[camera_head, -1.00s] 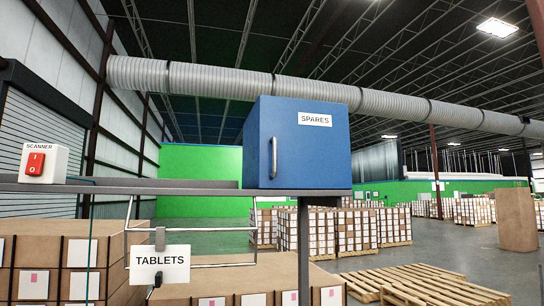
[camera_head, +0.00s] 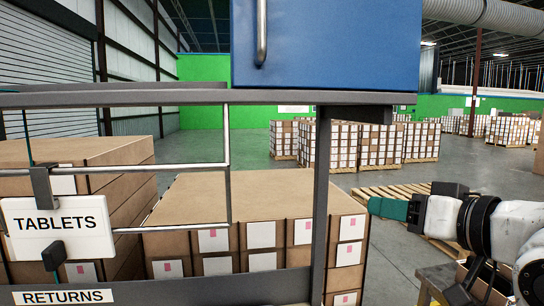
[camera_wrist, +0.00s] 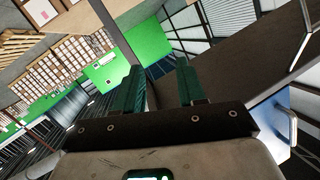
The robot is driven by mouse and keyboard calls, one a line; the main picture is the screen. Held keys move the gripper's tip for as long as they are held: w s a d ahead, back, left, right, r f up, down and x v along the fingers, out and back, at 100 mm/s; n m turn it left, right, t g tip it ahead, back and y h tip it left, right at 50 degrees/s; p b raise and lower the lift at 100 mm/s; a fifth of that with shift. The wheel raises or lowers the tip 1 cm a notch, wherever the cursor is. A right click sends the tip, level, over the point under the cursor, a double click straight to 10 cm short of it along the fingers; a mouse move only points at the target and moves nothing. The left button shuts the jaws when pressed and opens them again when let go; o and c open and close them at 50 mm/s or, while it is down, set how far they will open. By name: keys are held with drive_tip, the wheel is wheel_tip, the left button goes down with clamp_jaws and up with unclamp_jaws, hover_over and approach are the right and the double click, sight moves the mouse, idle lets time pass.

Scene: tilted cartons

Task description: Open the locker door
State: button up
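The blue locker (camera_head: 335,45) stands on the grey shelf at the top of the head view, its upper part cut off. Its door is shut, with a vertical metal handle (camera_head: 261,35) at the door's left side. In the wrist view part of the blue locker (camera_wrist: 268,122) and its handle (camera_wrist: 294,130) show at the right edge, tilted. My gripper (camera_head: 378,206) is at the right of the head view, lower than the locker and apart from it. In the wrist view my gripper (camera_wrist: 160,78) has its two green fingers apart with nothing between them.
The grey shelf (camera_head: 180,97) runs under the locker, with a dark post (camera_head: 320,200) below. A TABLETS sign (camera_head: 60,225) hangs from a wire frame at left. Stacked cartons (camera_head: 255,195) fill the space below the shelf. Pallets and open floor lie behind.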

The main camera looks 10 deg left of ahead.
drive_tip(key=s+a+r+n+y, duration=0.2)
drive_tip(key=a+r, duration=0.1)
drive_tip(key=r, duration=0.6)
drive_tip(key=s+a+r+n+y, duration=0.1)
drive_tip(key=s+a+r+n, duration=0.1)
drive_tip(key=r, duration=0.7)
drive_tip(key=n+g+y+p, duration=0.1)
drive_tip(key=n+y, duration=0.1)
drive_tip(key=n, duration=0.1)
approach(266, 14)
drive_tip(key=p+x, duration=0.3)
drive_tip(key=x, duration=0.4)
drive_tip(key=shift+w+a+r, duration=0.2)
drive_tip(key=shift+w+a, duration=0.05)
drive_tip(key=shift+a, duration=0.1)
drive_tip(key=shift+w+a+f+p, duration=0.15)
drive_tip(key=shift+w+a+p, duration=0.25)
drive_tip(key=shift+w+a, duration=0.05)
drive_tip(key=shift+c, duration=0.2)
clamp_jaws()
